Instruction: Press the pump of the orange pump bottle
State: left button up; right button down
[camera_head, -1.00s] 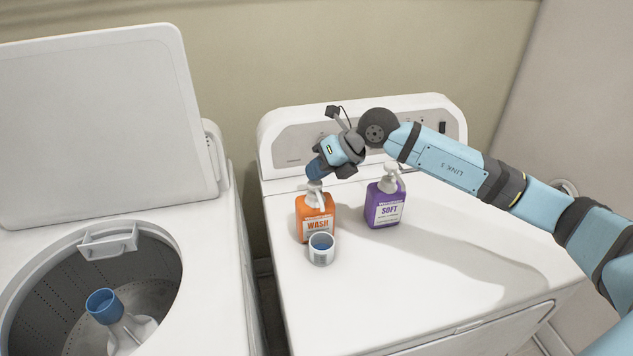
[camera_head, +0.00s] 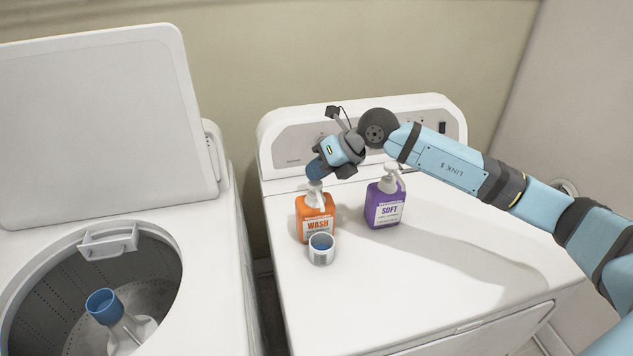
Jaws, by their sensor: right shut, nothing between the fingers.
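The orange pump bottle (camera_head: 315,220), labelled WASH, stands upright on the white dryer top (camera_head: 440,270). Its white pump head (camera_head: 316,197) shows just above the bottle. My right gripper (camera_head: 315,178) is over the pump, its fingers pointing down, shut and empty. The fingertips look to be at or just above the pump head; whether they touch it I cannot tell. The gripper hides part of the pump's top. My left gripper is out of view.
A purple pump bottle (camera_head: 385,207), labelled SOFT, stands right of the orange one. An open washer (camera_head: 215,250) is at left. The dryer's front and right top is clear.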

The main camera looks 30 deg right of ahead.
jog(key=shift+f, duration=0.2)
jog(key=shift+s+f+b, duration=0.1)
jog(key=shift+f+b, duration=0.3)
jog(key=shift+f, duration=0.1)
jog(key=shift+r, duration=0.25)
dwell(0.5)
jog(key=shift+r+p, duration=0.55)
jog(key=shift+r, duration=0.1)
jog(key=r+p, duration=0.1)
jog(key=r, duration=0.1)
jog(key=r+p, duration=0.1)
jog(key=r, duration=0.2)
jog(key=shift+w+d+p, duration=0.1)
jog(key=shift+w+p, duration=0.1)
jog(key=shift+p, duration=0.1)
